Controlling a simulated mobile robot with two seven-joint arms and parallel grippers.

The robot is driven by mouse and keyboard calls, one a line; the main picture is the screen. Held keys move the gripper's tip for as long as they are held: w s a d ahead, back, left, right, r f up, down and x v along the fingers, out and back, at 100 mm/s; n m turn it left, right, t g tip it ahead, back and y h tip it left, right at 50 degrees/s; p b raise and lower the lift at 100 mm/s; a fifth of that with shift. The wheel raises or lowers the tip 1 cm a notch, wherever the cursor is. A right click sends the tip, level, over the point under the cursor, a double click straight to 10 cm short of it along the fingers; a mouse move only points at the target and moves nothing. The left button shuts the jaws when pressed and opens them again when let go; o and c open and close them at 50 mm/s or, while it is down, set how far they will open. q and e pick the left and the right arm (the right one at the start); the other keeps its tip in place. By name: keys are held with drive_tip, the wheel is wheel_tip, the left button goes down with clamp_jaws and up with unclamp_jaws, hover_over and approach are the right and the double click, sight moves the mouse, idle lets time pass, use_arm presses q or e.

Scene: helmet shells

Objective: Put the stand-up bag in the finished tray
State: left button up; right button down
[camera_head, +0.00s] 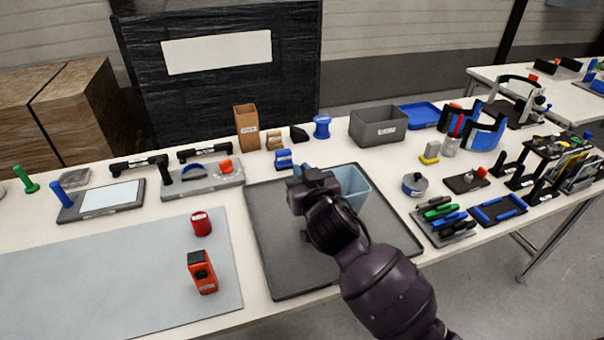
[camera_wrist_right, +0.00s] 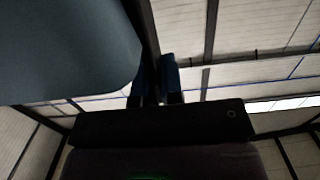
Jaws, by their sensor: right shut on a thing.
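My right gripper (camera_head: 302,172) is shut on a light blue stand-up bag (camera_head: 353,186), which shows partly behind my wrist. The bag is over or on a large dark grey tray (camera_head: 268,225) in the middle of the table; whether it touches the tray floor I cannot tell. In the right wrist view, the bag (camera_wrist_right: 65,50) fills the upper left, beside the blue fingers (camera_wrist_right: 158,80). I cannot read a label that says which tray is the finished one. My left gripper is not in view.
A grey bin (camera_head: 378,127) and a blue tray (camera_head: 420,114) stand at the back. A small blue block (camera_head: 284,159) is just behind the dark tray. A red can (camera_head: 201,223) and an orange device (camera_head: 202,272) are on the grey mat (camera_head: 110,280) at left. Pens (camera_head: 443,219) lie at right.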

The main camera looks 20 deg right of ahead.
drive_tip(key=c, duration=1.3)
unclamp_jaws()
drive_tip(key=shift+o, duration=0.2)
drive_tip(key=shift+s, duration=0.15)
drive_tip(key=s, duration=1.1)
drive_tip(key=shift+s+d+r, duration=0.2)
drive_tip(key=shift+s+r, duration=0.2)
drive_tip(key=s+d+f+g, duration=0.2)
drive_tip(key=s+f, duration=0.3)
drive_tip(key=f, duration=0.3)
drive_tip(key=s+d+f+g, duration=0.2)
drive_tip(key=s+d+f, duration=0.3)
drive_tip(key=f, duration=0.4)
drive_tip(key=s+d+f+g, duration=0.2)
drive_tip(key=s+d+f, duration=0.2)
drive_tip(key=s+f, duration=0.3)
wheel_tip(320, 180, down, 2)
drive_tip(key=shift+d+f+n+h, duration=0.15)
drive_tip(key=shift+f+n+h, duration=0.15)
drive_tip(key=shift+h, duration=0.1)
